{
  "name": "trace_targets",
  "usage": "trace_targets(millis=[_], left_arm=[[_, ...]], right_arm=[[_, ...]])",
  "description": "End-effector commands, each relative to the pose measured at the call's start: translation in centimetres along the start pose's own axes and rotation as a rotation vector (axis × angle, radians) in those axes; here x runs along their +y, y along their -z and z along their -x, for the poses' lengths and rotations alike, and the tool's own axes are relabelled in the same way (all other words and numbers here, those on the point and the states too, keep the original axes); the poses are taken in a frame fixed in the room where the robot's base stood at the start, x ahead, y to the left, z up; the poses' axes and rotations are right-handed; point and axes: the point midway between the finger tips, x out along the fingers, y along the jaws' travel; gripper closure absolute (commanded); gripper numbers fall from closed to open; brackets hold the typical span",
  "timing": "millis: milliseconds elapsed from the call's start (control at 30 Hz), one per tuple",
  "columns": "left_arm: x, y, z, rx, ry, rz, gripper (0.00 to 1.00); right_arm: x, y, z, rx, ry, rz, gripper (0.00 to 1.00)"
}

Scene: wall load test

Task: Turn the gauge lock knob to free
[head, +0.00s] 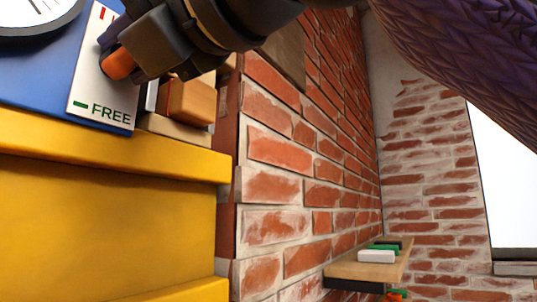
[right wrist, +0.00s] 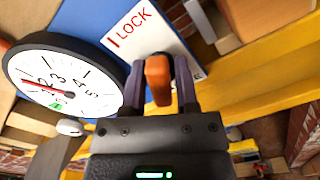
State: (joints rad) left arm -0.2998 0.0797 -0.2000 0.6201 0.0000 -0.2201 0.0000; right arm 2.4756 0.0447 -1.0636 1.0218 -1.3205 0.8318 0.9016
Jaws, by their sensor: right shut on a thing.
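The gauge lock knob is an orange bar knob (head: 118,65) on a white label plate (head: 92,88) with a green FREE mark low and a red mark high. In the right wrist view the knob (right wrist: 158,80) stands between my right gripper's (right wrist: 158,88) two fingers, and the plate (right wrist: 150,35) shows a red LOCK mark. My right gripper (head: 128,56) is shut on the knob in the head view, hiding much of it. I cannot tell which mark the knob points to. My left gripper is not in view.
A round white gauge (right wrist: 65,75) with a red needle is beside the plate on a blue panel (head: 40,70). Yellow beams (head: 110,230) lie below. A brick wall (head: 300,150) stands to the right, with a small wooden shelf (head: 350,270) holding small blocks.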

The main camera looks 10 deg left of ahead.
Motion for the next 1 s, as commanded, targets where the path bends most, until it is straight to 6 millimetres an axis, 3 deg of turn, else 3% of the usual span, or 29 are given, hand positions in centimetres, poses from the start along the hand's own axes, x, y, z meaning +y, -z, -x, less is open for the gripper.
trace_targets(millis=[400,1000], left_arm=[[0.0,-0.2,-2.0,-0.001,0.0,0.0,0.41],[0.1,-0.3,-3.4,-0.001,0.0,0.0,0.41]], right_arm=[[-0.2,0.2,0.0,0.0,-0.001,-0.392,1.0],[-0.4,0.3,0.0,0.0,0.001,-0.889,1.0]])
